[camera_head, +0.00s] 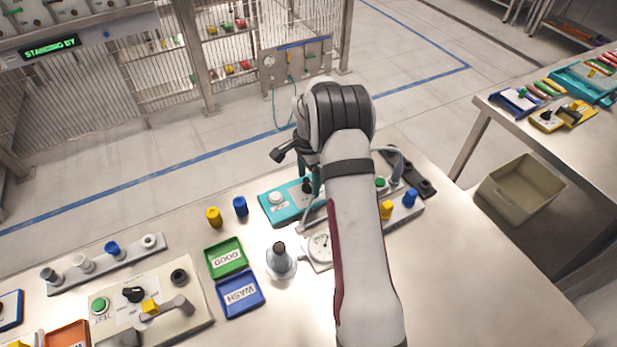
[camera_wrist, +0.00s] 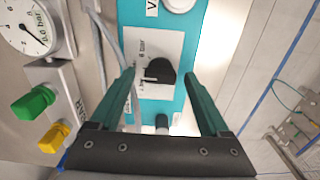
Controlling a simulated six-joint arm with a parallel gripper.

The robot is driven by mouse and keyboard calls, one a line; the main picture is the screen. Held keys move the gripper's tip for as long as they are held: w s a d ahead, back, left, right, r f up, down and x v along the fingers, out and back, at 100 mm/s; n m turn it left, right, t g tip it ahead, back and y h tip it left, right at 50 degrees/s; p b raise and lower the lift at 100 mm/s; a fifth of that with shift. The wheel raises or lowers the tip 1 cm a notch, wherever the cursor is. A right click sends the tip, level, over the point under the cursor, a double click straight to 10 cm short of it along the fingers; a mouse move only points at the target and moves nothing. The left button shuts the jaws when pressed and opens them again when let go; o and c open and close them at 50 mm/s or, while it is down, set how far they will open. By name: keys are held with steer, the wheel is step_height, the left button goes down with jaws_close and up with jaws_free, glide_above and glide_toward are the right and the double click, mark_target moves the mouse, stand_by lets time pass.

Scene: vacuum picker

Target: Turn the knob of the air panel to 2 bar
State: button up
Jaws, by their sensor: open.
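The air panel (camera_head: 271,213) is a teal box on the table, partly behind my arm in the head view. In the wrist view, the teal panel (camera_wrist: 183,110) carries a black knob (camera_wrist: 161,71) on a white scale plate marked "6 bar". A light mark shows at the knob's left side; its exact setting is too small to read. My gripper (camera_wrist: 163,78) is open, with one green finger on each side of the knob in the picture. I see no finger touching it, and cannot tell the height gap. The gauge (camera_wrist: 26,27) displays "0.0 bar".
Green (camera_wrist: 35,102) and yellow (camera_wrist: 54,137) knobs sit beside the panel, with a grey hose (camera_wrist: 108,63) close by. A grey bottle (camera_head: 281,264), a GOOD tray (camera_head: 237,243) and a WASH tray (camera_head: 254,309) stand left of my arm. The table's right front is clear.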

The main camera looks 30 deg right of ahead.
jaws_close()
stand_by(0.3)
steer(key=shift+n, duration=0.3)
steer(key=n, duration=0.4)
steer(key=shift+n, duration=2.1)
jaws_free()
